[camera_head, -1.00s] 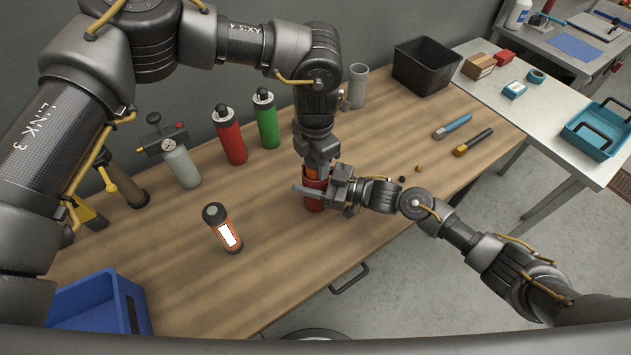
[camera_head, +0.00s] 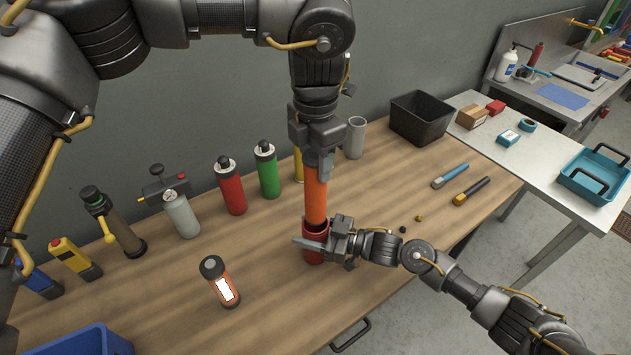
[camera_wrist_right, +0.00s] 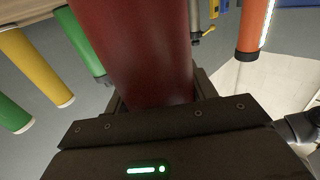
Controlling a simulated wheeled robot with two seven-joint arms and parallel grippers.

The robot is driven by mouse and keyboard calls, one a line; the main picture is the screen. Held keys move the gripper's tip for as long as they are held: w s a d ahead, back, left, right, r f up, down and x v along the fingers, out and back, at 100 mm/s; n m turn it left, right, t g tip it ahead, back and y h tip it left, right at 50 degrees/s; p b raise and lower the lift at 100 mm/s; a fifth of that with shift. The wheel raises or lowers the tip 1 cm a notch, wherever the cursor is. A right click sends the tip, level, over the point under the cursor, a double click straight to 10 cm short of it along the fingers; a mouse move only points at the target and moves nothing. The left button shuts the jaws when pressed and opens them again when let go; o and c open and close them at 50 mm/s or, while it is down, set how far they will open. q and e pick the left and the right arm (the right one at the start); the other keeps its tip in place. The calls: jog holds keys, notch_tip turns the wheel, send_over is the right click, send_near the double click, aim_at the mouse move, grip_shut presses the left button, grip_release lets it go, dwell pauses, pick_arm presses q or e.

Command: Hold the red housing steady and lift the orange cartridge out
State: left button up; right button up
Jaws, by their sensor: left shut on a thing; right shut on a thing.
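The red housing (camera_head: 316,228) stands upright on the wooden table. My right gripper (camera_head: 320,247) is shut on it from the right side. In the right wrist view the housing (camera_wrist_right: 135,50) fills the middle, between the fingers. The orange cartridge (camera_head: 316,196) rises upright out of the top of the housing, with a long stretch of it showing. Its lower end is not visible and appears to be still inside the housing's mouth. My left gripper (camera_head: 319,152) is above, pointing down and shut on the cartridge's top end.
Red (camera_head: 230,187) and green (camera_head: 267,170) cylinders, a yellow one (camera_head: 298,164) and a grey tube (camera_head: 355,138) stand behind. A black bin (camera_head: 424,118) is at back right.

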pick_arm(q)
jog(key=shift+r, duration=1)
pick_arm(e)
jog(key=o, duration=1.2)
jog(key=shift+c, duration=0.2)
jog(key=v, duration=1.2)
pick_arm(q)
jog(key=shift+f, duration=0.1)
pick_arm(e)
jog(key=shift+s, duration=0.1)
